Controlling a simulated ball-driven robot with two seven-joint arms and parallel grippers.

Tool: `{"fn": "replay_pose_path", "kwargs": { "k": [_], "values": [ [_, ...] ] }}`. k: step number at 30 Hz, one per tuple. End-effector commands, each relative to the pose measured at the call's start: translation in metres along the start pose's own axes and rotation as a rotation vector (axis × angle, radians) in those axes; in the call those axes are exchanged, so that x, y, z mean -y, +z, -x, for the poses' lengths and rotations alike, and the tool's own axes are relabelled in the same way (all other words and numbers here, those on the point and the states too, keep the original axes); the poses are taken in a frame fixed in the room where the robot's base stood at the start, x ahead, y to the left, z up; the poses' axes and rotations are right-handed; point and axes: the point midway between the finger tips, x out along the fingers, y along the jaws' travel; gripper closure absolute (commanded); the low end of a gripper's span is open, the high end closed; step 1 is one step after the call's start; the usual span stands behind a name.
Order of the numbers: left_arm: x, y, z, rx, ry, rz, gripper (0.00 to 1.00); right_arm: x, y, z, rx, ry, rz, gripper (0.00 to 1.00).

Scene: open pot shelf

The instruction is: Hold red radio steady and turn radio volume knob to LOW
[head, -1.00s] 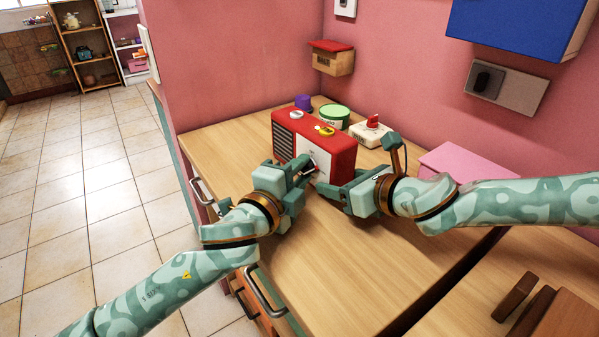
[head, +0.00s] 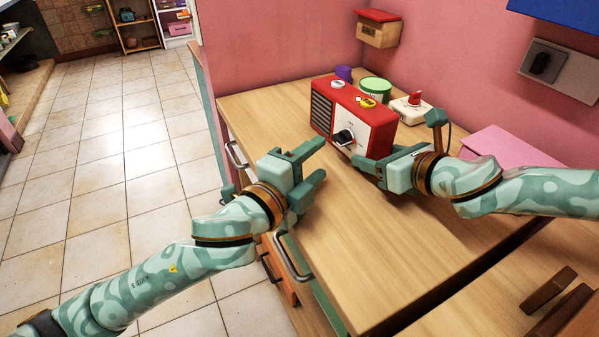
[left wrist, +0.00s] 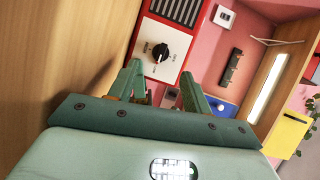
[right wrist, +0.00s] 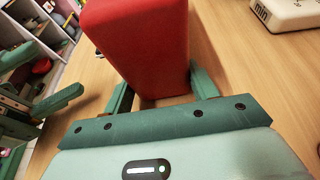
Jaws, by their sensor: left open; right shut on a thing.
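The red radio (head: 385,118) stands upright on the wooden counter, with a pale front panel. Its black volume knob (head: 344,137) is in plain view and also shows in the left wrist view (left wrist: 160,52), with small labels around it that I cannot read. My left gripper (head: 316,160) is open and empty, apart from the knob and in front of the panel. My right gripper (head: 368,166) is shut on the radio's lower right end. In the right wrist view the red body (right wrist: 135,40) sits between its fingers.
Behind the radio stand a green tin (head: 375,88), a purple item (head: 344,73) and a white box with a red top part (head: 412,106). A pink box (head: 510,150) is to the right. The counter (head: 330,240) in front is clear.

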Motion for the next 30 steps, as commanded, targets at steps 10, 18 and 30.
{"fn": "replay_pose_path", "kwargs": {
  "k": [10, 18, 30],
  "values": [
    [-0.001, 0.0, 0.047, 0.001, 0.002, 0.0, 0.51, 0.0, 0.001, 0.0, 0.001, 0.0, 0.001, 0.87],
    [0.0, 0.0, 0.048, 0.0, 0.001, 0.0, 0.51, 0.0, 0.001, 0.0, 0.001, 0.0, 0.001, 0.36],
    [0.0, 0.0, 0.048, 0.0, 0.001, 0.0, 0.51, 0.0, 0.0, 0.003, 0.001, 0.0, 0.001, 0.17]
  ]
}}
